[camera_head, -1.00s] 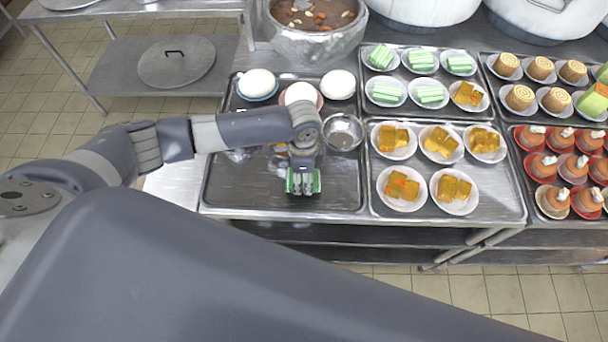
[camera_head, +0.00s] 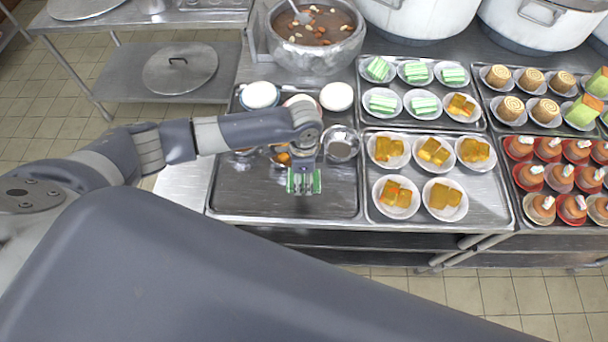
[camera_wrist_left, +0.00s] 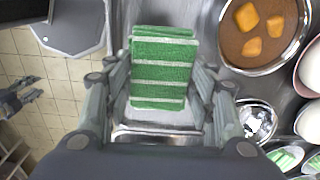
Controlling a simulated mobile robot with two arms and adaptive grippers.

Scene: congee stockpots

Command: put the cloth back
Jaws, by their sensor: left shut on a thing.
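My left gripper (camera_head: 304,183) is shut on the cloth (camera_head: 316,183), above the front part of the left metal tray (camera_head: 240,200). Only a little of the cloth shows at the fingers in the head view. In the left wrist view the cloth (camera_wrist_left: 163,72) is green with pale stripes and looks folded, lying between the two fingers of my gripper (camera_wrist_left: 160,95). I cannot tell whether the cloth touches the tray.
Bowls, including a steel one (camera_head: 341,144), stand at the back of the left tray; its front is clear. Trays with plated cakes (camera_head: 434,151) lie to the right. A stockpot (camera_head: 317,45) of brown congee stands behind. A lid (camera_head: 178,68) lies on a lower shelf.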

